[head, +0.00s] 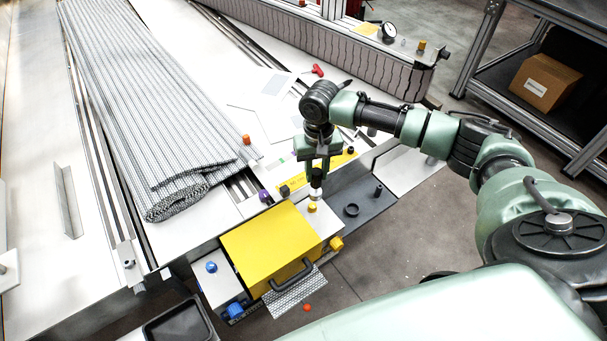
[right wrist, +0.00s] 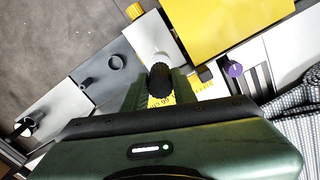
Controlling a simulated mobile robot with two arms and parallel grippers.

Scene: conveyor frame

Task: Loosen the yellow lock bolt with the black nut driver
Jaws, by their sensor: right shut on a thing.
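My right gripper (head: 317,168) points down and is shut on the black nut driver (head: 317,181). The driver is upright, with its silver socket end down. The socket is at or just above a yellow bolt head (head: 312,207) on the pale plate beside the yellow cover; I cannot tell whether they touch. The right wrist view shows the black driver (right wrist: 160,82) between the fingers and its pale socket beyond, hiding the bolt head. A second yellow bolt (head: 336,243) sticks out from the side near the cover's right corner. My left gripper is not in view.
The yellow cover (head: 268,245) has a black handle (head: 292,275). Blue knobs (head: 211,267) are at its left, and a purple knob (head: 264,195) is behind it. A dark grey plate (head: 362,200) with a ring and peg lies right. Rolled grey belt (head: 150,100) covers the left.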

